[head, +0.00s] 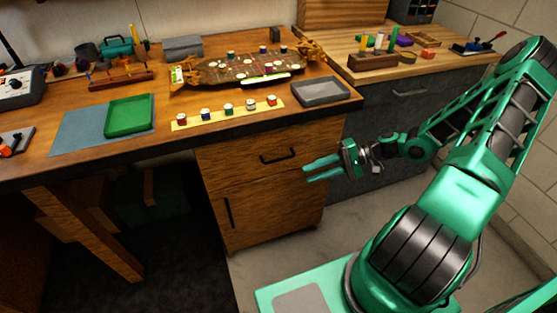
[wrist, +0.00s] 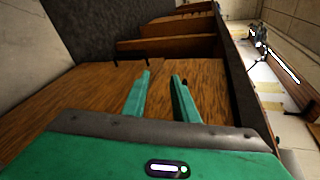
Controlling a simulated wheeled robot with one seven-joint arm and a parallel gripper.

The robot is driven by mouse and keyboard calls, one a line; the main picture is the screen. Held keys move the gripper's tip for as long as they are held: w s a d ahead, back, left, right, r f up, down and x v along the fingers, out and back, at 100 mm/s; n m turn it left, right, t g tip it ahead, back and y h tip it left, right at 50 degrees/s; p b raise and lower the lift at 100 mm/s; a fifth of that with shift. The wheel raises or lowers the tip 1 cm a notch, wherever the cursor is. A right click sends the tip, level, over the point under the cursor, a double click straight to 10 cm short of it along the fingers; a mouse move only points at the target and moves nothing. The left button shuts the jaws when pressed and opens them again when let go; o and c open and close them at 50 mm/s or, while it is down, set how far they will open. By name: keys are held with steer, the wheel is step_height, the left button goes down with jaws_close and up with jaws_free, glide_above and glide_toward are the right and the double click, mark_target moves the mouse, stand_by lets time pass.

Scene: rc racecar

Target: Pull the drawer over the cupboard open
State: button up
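The drawer (head: 235,168) is the upper wooden front under the workbench, with a dark horizontal bar handle (head: 277,156). It looks shut. The cupboard (head: 262,205) is below it, its door closed, with a dark vertical handle (head: 229,212). My gripper (head: 306,172) is just right of the drawer handle and slightly lower in the head view, its fingers pointing left. The fingers are apart with nothing between them. In the wrist view, my gripper (wrist: 163,78) is open before brown wooden fronts (wrist: 80,92). A small dark spot shows by the right fingertip; I cannot tell whether it is the handle.
The workbench top (head: 290,112) overhangs the drawer. A grey tray (head: 320,91) and a yellow strip (head: 216,119) with several small jars lie near its edge. A grey cabinet (head: 385,120) stands to the right. The floor (head: 290,240) before the cupboard is clear.

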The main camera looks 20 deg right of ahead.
mark_target(280, 160)
steer(key=w+a+t, duration=0.1)
steer(key=w+a, duration=0.1)
steer(key=a, duration=0.1)
steer(key=w+a+m+t+y, duration=0.1)
steer(key=w+a, duration=0.2)
steer(key=w+a+t+y, duration=0.1)
steer(key=w+a, duration=0.2)
steer(key=shift+w+a+r+m+t, duration=0.1)
steer(key=shift+w+r+m+t, duration=0.05)
steer(key=shift+r+m+t, duration=0.2)
steer(key=shift+c, duration=0.5)
jaws_close()
stand_by(1.1)
